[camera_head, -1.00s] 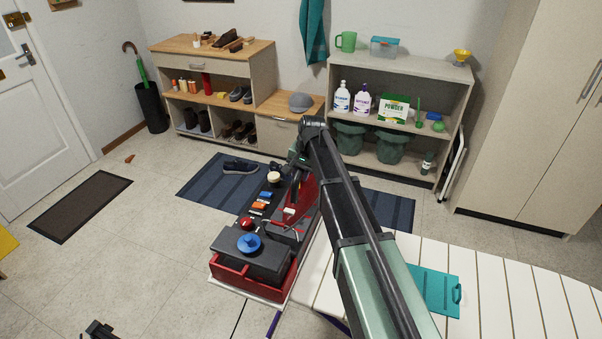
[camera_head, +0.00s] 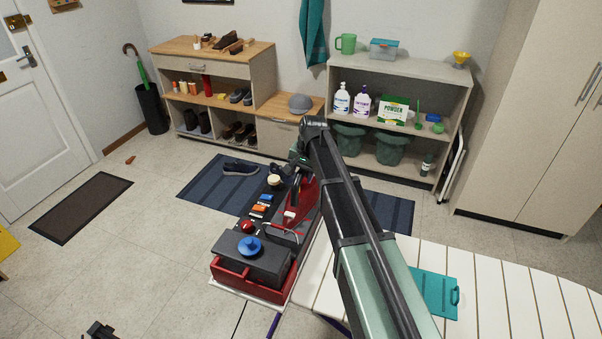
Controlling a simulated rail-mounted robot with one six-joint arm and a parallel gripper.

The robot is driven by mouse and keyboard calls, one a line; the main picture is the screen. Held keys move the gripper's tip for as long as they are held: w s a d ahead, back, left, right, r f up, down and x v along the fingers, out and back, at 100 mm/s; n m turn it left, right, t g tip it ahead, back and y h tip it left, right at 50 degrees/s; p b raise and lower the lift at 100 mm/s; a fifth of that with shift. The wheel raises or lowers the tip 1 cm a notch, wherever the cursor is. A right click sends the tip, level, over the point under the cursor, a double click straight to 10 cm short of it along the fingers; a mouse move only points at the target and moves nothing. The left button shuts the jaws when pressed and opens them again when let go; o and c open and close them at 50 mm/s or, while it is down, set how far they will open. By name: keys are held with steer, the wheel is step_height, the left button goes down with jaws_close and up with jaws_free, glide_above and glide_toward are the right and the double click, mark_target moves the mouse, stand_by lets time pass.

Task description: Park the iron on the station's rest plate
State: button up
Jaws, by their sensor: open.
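The station (camera_head: 240,282) is a long dark and red unit with a blue round cap (camera_head: 250,246) at its near end. The red body that looks like the iron (camera_head: 305,200) is at its far right side, partly behind my arm. A thin loop (camera_head: 284,231) shows just nearer than it. My gripper (camera_head: 296,191) hangs below the arm's bend, close to the red body; its jaws are open, but the fingertips are small and dark. Whether they touch the iron is unclear. I cannot make out the rest plate separately or tell how the iron sits on it.
A white slatted board (camera_head: 480,290) extends to the right, with a teal folder-like item (camera_head: 437,292) on it. Orange and blue small items (camera_head: 262,205) and a red knob (camera_head: 247,227) line the station's left. Shelves (camera_head: 400,72) and a bench (camera_head: 212,58) stand behind. Floor at left is mostly clear.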

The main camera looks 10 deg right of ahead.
step_height(320, 180, up, 11)
steer(key=s+d+p, duration=0.1)
steer(key=d+p, duration=0.1)
steer(key=p, duration=0.8)
steer(key=s+a+f+n+g+h+b, duration=0.1)
steer(key=s+n, duration=0.5)
steer(key=s, duration=2.1)
steer(key=shift+a+f+n+h+b, duration=0.3)
steer(key=shift+a+f+h+b, duration=0.15)
steer(key=shift+a, duration=0.1)
